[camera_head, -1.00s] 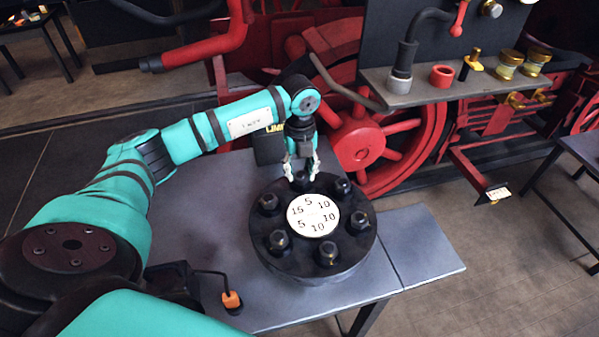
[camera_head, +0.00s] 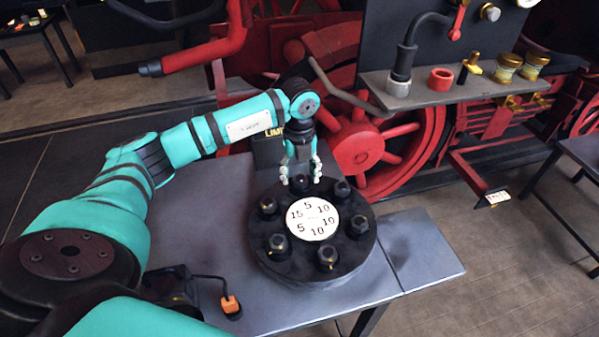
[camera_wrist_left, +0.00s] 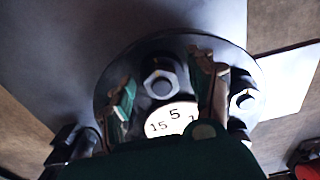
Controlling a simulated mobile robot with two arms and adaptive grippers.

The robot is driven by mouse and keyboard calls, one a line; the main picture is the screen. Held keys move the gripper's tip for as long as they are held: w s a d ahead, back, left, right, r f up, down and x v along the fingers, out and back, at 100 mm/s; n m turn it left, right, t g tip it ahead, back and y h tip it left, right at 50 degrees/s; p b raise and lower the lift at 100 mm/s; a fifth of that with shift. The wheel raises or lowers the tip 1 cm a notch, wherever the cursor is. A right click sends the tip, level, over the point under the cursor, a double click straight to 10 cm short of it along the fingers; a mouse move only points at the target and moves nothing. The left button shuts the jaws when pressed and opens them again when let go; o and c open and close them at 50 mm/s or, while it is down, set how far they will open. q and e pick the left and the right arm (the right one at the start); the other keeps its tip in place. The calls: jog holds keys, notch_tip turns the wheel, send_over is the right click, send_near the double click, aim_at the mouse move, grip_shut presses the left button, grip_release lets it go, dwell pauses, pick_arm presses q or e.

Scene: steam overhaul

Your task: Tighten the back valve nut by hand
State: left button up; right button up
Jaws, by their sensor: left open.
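The round black valve cover (camera_head: 348,262) lies on the grey table. A ring of dark nuts surrounds its white number disc (camera_head: 313,219). The back valve nut (camera_head: 299,181) is at the far edge of the ring, by the "5". It also shows as a hexagonal nut in the left wrist view (camera_wrist_left: 160,82). My left gripper (camera_head: 300,178) points down over the back nut. Its fingers are open, one on each side of the nut in the wrist view (camera_wrist_left: 166,90). Whether they touch it I cannot tell. My right gripper is out of view.
The other nuts, such as the front one (camera_head: 327,257), stand close around the disc. A dark box (camera_head: 267,150) stands behind the cover. An orange-ended cable (camera_head: 231,305) lies at the front left. A shelf (camera_head: 450,92) with fittings hangs at upper right.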

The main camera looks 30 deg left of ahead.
pick_arm(q)
notch_tip(320, 180, up, 12)
dwell(0.6)
dwell(0.4)
